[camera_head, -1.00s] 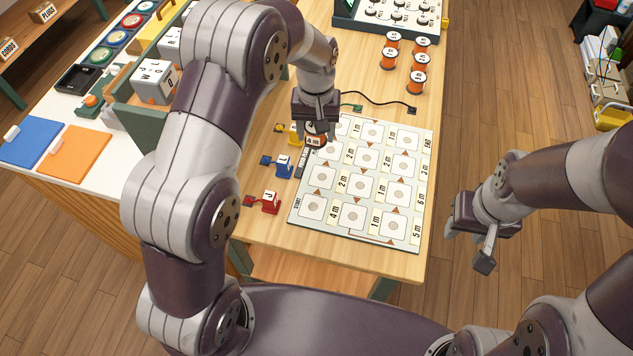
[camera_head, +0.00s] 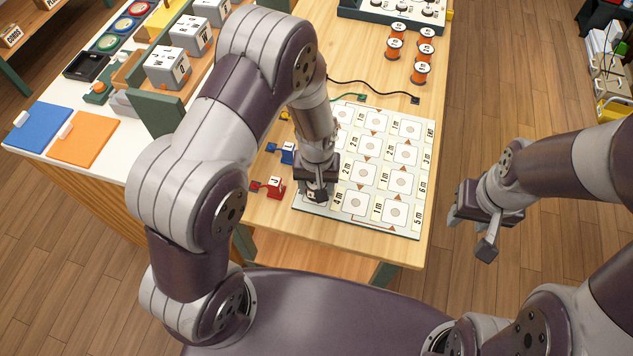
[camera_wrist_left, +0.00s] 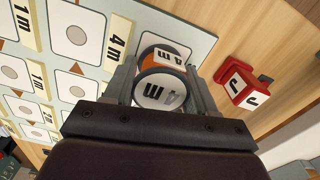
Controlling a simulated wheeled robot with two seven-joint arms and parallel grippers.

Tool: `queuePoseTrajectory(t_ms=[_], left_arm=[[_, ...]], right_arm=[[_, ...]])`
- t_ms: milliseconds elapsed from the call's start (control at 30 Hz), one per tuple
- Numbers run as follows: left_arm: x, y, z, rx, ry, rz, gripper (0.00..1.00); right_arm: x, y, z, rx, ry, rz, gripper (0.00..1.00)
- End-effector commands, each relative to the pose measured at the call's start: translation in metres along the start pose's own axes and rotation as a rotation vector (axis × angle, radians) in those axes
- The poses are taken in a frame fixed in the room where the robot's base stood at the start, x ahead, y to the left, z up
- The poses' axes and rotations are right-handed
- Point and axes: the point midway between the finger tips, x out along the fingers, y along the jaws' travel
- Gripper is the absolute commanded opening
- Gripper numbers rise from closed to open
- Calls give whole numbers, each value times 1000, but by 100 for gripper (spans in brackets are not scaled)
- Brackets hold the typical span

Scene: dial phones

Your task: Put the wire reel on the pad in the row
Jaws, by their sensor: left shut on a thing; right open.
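An orange wire reel with white faces marked "4 m" (camera_wrist_left: 160,90) is between the fingers of my left gripper (camera_head: 314,192), which is shut on it. In the head view the gripper mostly hides the reel, over the near-left corner of the white board (camera_head: 385,226). The board has rows of square pads with length labels and brown arrows. A pad (camera_wrist_left: 78,36) beside a "4 m" label shows next to the reel in the left wrist view. I cannot tell whether the reel touches the board. My right gripper (camera_head: 472,232) is open and empty, off the table's right side.
A red block marked J (camera_head: 275,187) and a blue block (camera_head: 288,153) stand left of the board. Several orange reels (camera_head: 421,72) stand behind it. A black cable (camera_head: 370,88) crosses the table there. Orange (camera_head: 83,138) and blue (camera_head: 38,124) mats lie at left.

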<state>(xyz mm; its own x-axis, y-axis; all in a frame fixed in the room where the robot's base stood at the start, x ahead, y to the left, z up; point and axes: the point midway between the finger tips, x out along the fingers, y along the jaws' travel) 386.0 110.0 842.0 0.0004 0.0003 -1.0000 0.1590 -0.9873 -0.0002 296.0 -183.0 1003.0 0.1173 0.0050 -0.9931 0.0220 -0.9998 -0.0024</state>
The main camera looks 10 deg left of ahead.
Motion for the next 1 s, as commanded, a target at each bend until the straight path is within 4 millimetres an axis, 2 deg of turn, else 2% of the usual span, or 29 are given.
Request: queuePoseTrajectory(t_ms=[67,100,167,400,533,800,1000], left_arm=[[4,0,0,0,0,0,23],[3,0,0,0,0,0,66],[2,0,0,0,0,0,82],[2,0,0,0,-1,0,82],[-8,0,-1,0,1,1,82],[-77,0,-1,0,5,2,82],[-113,0,-1,0,1,1,82]], right_arm=[[2,0,0,0,0,0,43],[2,0,0,0,0,0,43],[1,0,0,0,0,0,43],[1,0,0,0,0,0,43],[0,0,0,0,0,0,43],[1,0,0,0,0,0,43],[2,0,0,0,0,0,43]])
